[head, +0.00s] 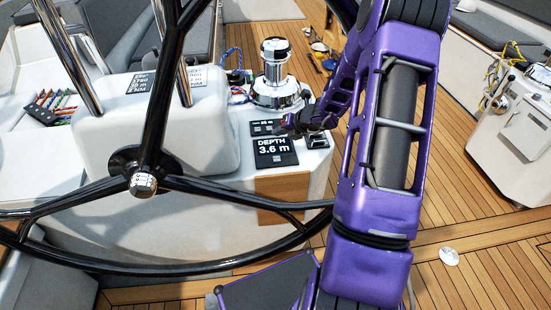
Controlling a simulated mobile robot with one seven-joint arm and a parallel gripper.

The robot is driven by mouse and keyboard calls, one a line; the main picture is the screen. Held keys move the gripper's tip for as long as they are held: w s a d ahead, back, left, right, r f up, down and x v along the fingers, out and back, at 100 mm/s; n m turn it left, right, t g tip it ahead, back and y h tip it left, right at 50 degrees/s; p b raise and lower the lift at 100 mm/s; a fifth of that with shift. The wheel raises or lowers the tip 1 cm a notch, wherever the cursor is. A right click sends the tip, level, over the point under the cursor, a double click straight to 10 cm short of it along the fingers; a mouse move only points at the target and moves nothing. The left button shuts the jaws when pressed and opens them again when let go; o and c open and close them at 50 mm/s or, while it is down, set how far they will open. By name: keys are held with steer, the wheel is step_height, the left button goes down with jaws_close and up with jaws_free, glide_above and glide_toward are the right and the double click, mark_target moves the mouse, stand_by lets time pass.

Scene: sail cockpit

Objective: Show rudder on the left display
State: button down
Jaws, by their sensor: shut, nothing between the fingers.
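A black display (272,152) on the white console top reads "DEPTH 3.6 m". A small dark panel (264,127) with a tiny readout or keys sits just behind it. I see no "rudder" text. My gripper (286,129) is shut and empty, just above and right of the small panel; whether it touches is unclear.
The large black steering wheel (157,170) stands in front of the console. A chrome winch (275,75) with ropes is behind my gripper. A small dark box (344,142) sits right of the depth display. Teak deck (470,225) is open at right.

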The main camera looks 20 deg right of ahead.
mark_target(278, 160)
steer(key=shift+f, duration=0.1)
step_height(278, 160, down, 9)
steer(key=b, duration=0.8)
steer(key=shift+r, duration=0.2)
stand_by(1.4)
steer(key=shift+f+b, duration=0.4)
steer(key=shift+f, duration=0.05)
steer(key=shift+f, duration=0.45)
stand_by(0.8)
steer(key=shift+r+p, duration=0.8)
steer(key=shift+r, duration=0.1)
